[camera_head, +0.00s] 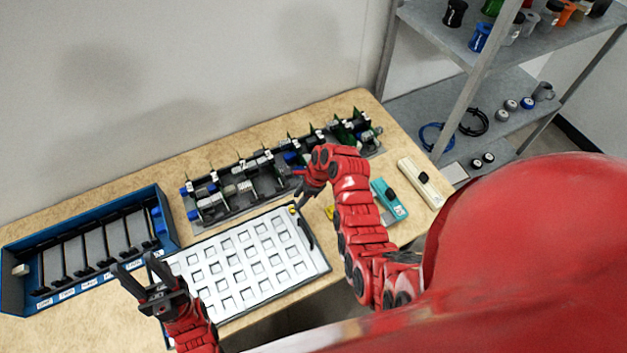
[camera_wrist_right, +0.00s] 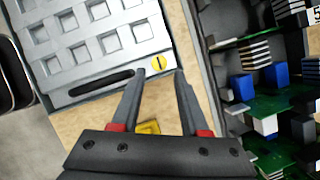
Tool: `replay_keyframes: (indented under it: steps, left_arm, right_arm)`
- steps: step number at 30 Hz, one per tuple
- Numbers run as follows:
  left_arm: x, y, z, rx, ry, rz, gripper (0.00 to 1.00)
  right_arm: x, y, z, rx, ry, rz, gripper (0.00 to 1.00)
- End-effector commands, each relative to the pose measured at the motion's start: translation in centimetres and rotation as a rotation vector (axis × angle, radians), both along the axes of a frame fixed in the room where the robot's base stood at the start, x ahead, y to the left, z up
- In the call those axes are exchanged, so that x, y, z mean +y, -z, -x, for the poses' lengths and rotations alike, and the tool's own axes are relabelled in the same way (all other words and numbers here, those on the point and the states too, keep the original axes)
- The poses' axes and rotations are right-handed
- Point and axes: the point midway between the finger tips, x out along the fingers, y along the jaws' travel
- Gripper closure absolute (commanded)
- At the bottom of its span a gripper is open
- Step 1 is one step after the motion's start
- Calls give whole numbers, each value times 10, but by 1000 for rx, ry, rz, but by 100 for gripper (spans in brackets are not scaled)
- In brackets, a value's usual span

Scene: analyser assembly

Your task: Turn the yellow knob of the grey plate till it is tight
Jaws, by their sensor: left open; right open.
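The grey plate (camera_head: 243,300) with rows of square pockets lies on the wooden table in the head view. It also fills the upper left of the right wrist view (camera_wrist_right: 112,60). Its yellow knob (camera_wrist_right: 159,62) is at a corner, beside a dark handle (camera_wrist_right: 100,83). My right gripper (camera_wrist_right: 160,73) is open, its two fingertips just short of the knob, one to each side of it; I cannot tell whether they touch it. In the head view the knob (camera_head: 292,209) shows small beside this gripper. My left gripper (camera_head: 134,262) is open and empty, left of the plate.
A blue rack (camera_head: 168,213) with dark dividers stands at the left. A long dark tray (camera_head: 215,213) of green boards and parts runs behind the plate. A teal device (camera_head: 390,200) and a white device (camera_head: 418,183) lie at the right. Metal shelves (camera_head: 455,87) stand beyond the table.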

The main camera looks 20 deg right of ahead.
Motion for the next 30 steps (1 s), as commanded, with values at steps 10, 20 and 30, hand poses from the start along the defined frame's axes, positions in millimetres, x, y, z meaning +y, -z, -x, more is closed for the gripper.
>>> replay_keyframes:
  steps: [10, 20, 30]
  left_arm:
    - [0, 11, 0, 0, 0, 0, 53]
    - [0, -17, 0, 0, 0, 0, 53]
    - [0, -19, 0, 0, 0, 0, 53]
  right_arm:
    - [-26, -69, 10, -2, 4, 2, 56]
    - [-40, -101, 16, 1, 0, 4, 56]
    - [-43, -112, 18, 1, 0, 1, 56]
